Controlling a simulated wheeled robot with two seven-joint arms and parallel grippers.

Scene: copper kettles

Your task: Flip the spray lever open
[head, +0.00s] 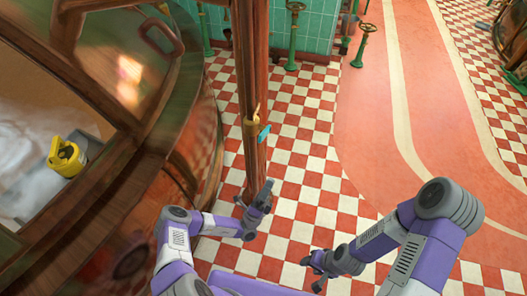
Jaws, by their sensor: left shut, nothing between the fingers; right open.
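A small teal lever (263,133) sticks out to the right from a brass fitting (252,124) on an upright copper-brown post (247,75). My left gripper (267,187) is below the lever, beside the lower part of the post, and points upward. It is shut and empty, apart from the lever. I cannot tell whether it touches the post. My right gripper (310,273) is lower and to the right, over the checkered floor. It is open and empty, well away from the lever.
A large copper kettle (185,110) with an open hatch fills the left side. A yellow container (66,157) sits inside it on whitish contents. Green valve stands (293,35) are at the back by the teal tiled wall (305,27). The red-and-white floor (310,150) right of the post is clear.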

